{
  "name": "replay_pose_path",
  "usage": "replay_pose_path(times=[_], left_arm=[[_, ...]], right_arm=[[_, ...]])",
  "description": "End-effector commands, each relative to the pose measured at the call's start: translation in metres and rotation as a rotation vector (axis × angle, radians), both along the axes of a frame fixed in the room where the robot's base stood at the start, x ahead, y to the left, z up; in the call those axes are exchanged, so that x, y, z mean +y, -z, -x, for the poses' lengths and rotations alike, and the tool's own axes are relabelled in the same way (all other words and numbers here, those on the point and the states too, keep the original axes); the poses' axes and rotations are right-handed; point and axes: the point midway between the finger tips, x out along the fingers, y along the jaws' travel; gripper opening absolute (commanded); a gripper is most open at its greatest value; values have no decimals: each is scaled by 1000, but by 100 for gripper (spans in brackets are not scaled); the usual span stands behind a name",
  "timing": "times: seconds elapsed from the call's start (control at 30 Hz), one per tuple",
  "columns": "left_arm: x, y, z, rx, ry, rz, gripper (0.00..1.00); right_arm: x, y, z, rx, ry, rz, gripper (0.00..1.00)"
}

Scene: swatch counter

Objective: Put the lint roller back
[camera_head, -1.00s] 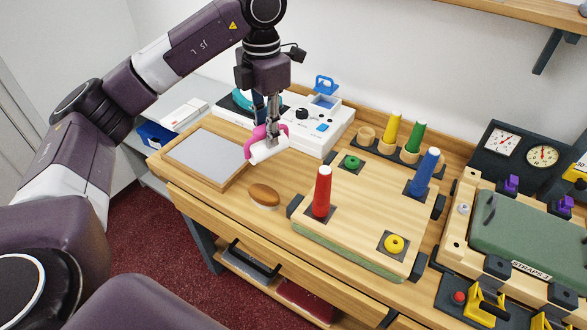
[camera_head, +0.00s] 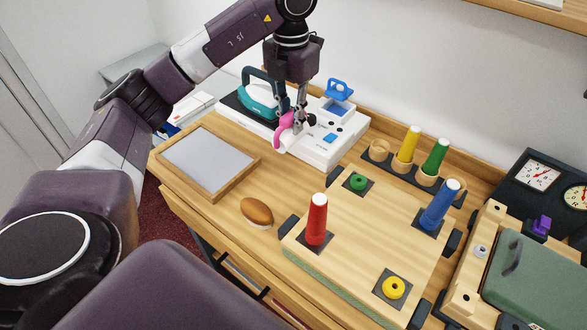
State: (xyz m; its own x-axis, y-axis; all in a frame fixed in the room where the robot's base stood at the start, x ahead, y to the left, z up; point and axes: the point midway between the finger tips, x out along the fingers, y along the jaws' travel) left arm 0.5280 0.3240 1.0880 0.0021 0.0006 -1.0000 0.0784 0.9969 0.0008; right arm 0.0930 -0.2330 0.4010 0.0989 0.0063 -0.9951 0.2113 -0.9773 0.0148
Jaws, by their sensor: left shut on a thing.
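The lint roller (camera_head: 283,130) shows as a pink handle. Its white roller part is hard to tell from the white device behind it. My left gripper (camera_head: 297,122) points down and is shut on the lint roller, in front of the white device (camera_head: 322,150) at the back of the counter. I cannot tell whether the roller touches the device or is held above it. My right gripper is not in view.
A teal iron (camera_head: 262,98) stands at the device's left. A framed grey panel (camera_head: 208,158) and a brown brush (camera_head: 257,212) lie nearer. Thread spools, such as the red one (camera_head: 317,219), stand on a wooden board (camera_head: 345,240) at the right.

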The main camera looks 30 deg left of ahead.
Motion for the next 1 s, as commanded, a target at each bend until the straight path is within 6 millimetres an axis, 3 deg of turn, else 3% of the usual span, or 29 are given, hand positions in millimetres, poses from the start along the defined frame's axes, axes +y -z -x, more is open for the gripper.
replay_pose_path(times=[0.07, 0.17, 0.4, 0.6, 0.83, 1.0], left_arm=[[-1, 20, 1, 5, 0, 3, 0], [0, 43, 2, 8, -1, -1, 0], [0, 97, 1, 3, -2, 1, 0], [0, 116, 0, 1, 0, 1, 0], [0, 148, 0, 2, -2, 0, 0], [0, 156, -1, -2, -1, 1, 0]], right_arm=[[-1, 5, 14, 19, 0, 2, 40], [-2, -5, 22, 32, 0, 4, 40], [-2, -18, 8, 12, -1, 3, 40], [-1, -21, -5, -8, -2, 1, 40], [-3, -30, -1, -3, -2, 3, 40], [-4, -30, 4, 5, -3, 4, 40]])
